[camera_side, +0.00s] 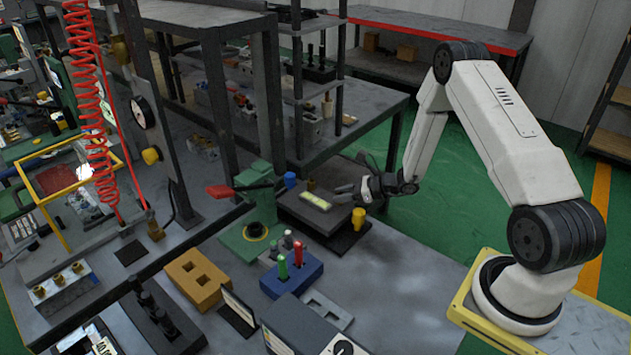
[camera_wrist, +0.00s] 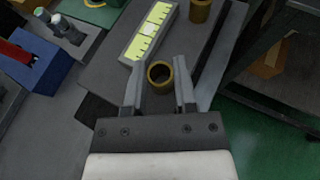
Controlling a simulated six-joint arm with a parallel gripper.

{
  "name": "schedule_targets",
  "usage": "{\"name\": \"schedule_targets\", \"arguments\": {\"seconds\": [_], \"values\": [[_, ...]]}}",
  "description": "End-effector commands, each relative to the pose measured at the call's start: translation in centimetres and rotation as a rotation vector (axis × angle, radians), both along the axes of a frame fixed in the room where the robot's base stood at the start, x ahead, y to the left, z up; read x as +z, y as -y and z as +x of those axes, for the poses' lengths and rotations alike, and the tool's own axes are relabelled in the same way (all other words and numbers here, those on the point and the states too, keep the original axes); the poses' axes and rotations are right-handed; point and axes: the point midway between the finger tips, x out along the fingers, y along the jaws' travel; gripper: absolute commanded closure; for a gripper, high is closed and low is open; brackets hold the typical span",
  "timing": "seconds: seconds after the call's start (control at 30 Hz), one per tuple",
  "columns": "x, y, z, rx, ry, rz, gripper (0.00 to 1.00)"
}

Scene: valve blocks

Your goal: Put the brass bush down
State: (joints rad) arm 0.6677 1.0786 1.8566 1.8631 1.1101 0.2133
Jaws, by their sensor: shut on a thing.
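My gripper (camera_wrist: 160,80) is shut on the brass bush (camera_wrist: 161,72), an upright hollow ring held between the two fingertips in the wrist view. Behind it in that view is the dark grey plate (camera_wrist: 110,72). I cannot tell whether the bush touches the plate. In the side view my gripper (camera_side: 345,190) reaches in from the right over the right end of the plate (camera_side: 295,208). A yellow cylinder (camera_side: 358,219) shows just below the gripper there. I cannot tell whether it is the held bush.
A yellow-marked strip (camera_wrist: 148,32) lies on the plate, ahead and left of the bush. A second brass cylinder (camera_wrist: 200,10) stands farther ahead. A blue block (camera_side: 291,274) with red and green pegs is nearby. A dark upright frame (camera_side: 270,90) stands behind.

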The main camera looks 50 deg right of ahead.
Motion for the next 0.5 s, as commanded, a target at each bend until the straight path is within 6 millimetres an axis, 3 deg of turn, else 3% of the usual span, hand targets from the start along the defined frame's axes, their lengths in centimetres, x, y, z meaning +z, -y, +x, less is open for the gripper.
{"name": "schedule_targets", "arguments": {"seconds": [0.17, 0.2, 0.3, 0.5], "values": [[-0.32, -0.01, -0.01, 0.000, 0.000, 0.001, 1.00], [-0.31, -0.01, 0.00, 0.000, 0.000, 0.001, 0.56], [-0.30, -0.01, -0.01, 0.000, 0.000, 0.001, 0.30], [-0.29, -0.01, -0.01, 0.000, 0.000, 0.001, 0.30]]}}
